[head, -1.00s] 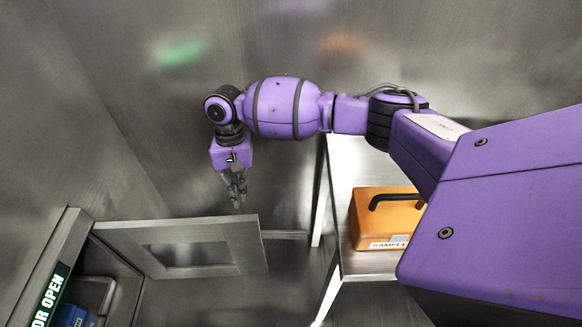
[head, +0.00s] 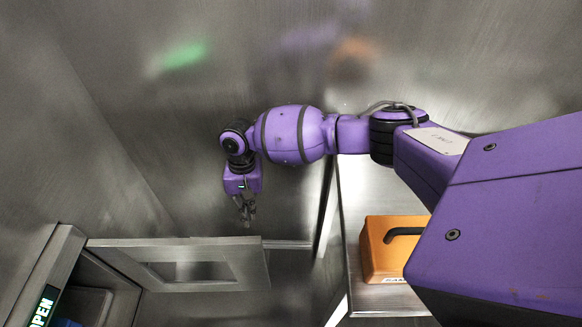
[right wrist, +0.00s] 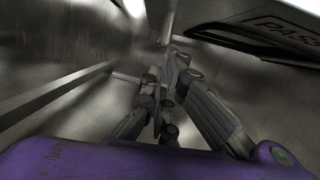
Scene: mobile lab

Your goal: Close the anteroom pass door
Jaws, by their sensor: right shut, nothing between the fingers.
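The pass door (head: 215,281) is a grey metal panel with a rectangular window opening. It stands swung open to the right of the pass opening (head: 97,285), whose frame carries a lit green sign (head: 42,308) reading "OPEN". My right gripper (head: 246,222) is shut and empty, pointing down just above the door's top edge, near its free right end. I cannot tell whether it touches the door. In the right wrist view the shut fingers (right wrist: 165,110) show in the middle, with a dark panel lettered "PASS" (right wrist: 285,35) at the upper right. My left gripper is out of view.
An orange case (head: 385,262) with a dark handle sits on a metal table (head: 360,190) right of the door. Bare metal walls stand behind and to the left. Something blue, partly cut off, lies inside the pass opening (head: 68,323).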

